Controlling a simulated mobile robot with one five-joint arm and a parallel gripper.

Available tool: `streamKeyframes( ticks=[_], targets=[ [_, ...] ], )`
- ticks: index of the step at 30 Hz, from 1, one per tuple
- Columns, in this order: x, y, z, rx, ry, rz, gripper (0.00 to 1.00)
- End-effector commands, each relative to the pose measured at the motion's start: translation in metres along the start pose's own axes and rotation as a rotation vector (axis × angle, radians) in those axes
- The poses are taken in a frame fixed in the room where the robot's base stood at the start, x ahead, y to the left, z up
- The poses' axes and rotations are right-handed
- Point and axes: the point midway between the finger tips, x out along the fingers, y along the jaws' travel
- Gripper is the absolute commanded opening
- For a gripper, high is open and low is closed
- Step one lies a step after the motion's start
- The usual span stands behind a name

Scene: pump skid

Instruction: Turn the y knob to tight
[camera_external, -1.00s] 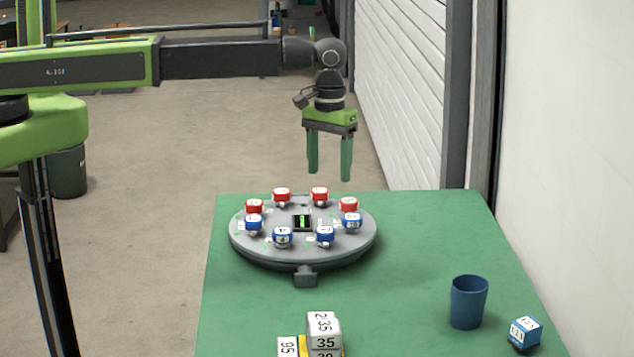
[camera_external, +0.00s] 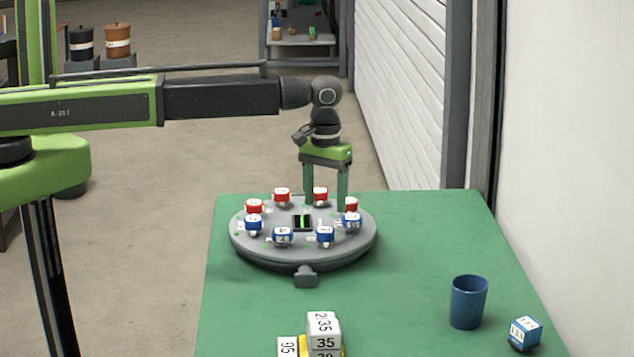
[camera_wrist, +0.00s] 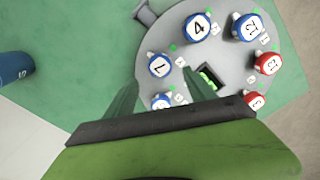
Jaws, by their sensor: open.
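A round grey plate (camera_external: 300,252) carries a ring of small red and blue knobs with printed caps. I cannot read which is the y knob. In the wrist view, a blue knob (camera_wrist: 162,101) sits between the fingers, partly hidden by the gripper body. A blue knob marked 7 (camera_wrist: 160,65) is just beyond it. My gripper (camera_external: 325,200) is open and empty, pointing down over the plate's far right part; it also shows in the wrist view (camera_wrist: 160,96). Red knobs (camera_external: 320,195) and (camera_external: 350,205) are close to the fingers. Contact cannot be told.
The plate stands on a green table (camera_external: 400,300). A blue cup (camera_external: 468,302), a blue-and-white cube (camera_external: 525,333) and numbered blocks (camera_external: 323,332) are nearer the camera. A green lit display (camera_external: 302,222) is in the plate's centre. A wall stands on the right.

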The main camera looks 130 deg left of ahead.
Motion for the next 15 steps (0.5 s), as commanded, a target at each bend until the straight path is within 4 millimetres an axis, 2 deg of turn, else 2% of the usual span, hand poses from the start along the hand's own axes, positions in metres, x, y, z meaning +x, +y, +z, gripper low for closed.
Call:
streamKeyframes(
  ticks=[1, 6, 10, 15],
  targets=[
    [0.022, 0.0, 0.0, 0.0, 0.0, 0.0, 0.64],
    [0.056, 0.0, 0.0, 0.0, 0.0, 0.0, 0.64],
    [0.07, 0.0, 0.0, 0.0, 0.0, 0.0, 0.64],
    [0.07, 0.0, 0.0, 0.0, 0.0, 0.001, 0.64]
  ],
)
